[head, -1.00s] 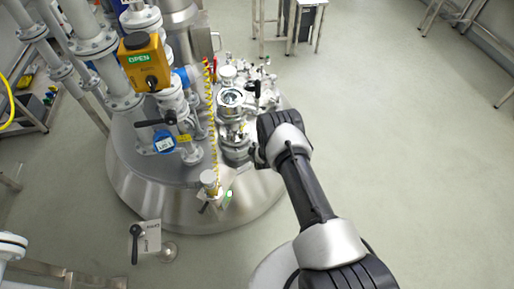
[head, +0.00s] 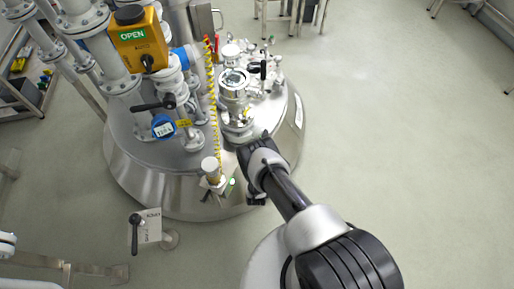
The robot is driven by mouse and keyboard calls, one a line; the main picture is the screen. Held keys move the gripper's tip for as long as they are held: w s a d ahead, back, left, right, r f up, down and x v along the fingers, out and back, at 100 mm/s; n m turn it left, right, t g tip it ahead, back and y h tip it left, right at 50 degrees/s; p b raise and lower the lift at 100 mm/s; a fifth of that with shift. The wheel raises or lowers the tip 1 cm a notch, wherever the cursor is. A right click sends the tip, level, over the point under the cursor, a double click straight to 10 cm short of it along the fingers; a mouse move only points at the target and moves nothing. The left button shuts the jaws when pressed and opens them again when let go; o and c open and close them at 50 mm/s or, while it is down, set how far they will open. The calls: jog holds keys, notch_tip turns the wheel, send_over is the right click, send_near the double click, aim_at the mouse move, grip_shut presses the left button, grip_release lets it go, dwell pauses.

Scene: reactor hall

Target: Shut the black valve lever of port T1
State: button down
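Several black levers show in the head view, and no T1 label is readable, so I cannot tell which belongs to port T1. One black lever (head: 154,105) lies roughly sideways above a blue round tag on the vessel's left side. A small upright black lever (head: 263,69) stands among the fittings at the back right of the lid. Another black lever (head: 135,233) points down beside an OPEN-marked plate at the front left. My gripper (head: 250,150) is at the right front rim of the vessel, mostly hidden by my wrist. Its fingers cannot be made out.
The steel vessel (head: 135,185) carries white pipes and a sight-glass fitting (head: 233,84). A yellow box (head: 138,37) marked OPEN rises at the left. A yellow-black coil (head: 213,110) hangs near the middle. The floor at right is clear.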

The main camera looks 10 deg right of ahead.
jog(key=shift+a+f, duration=0.1)
jog(key=shift+f, duration=0.05)
jog(key=c, duration=1.4)
grip_release()
jog(key=shift+c, duration=0.2)
jog(key=v, duration=1.2)
jog(key=shift+c, duration=0.4)
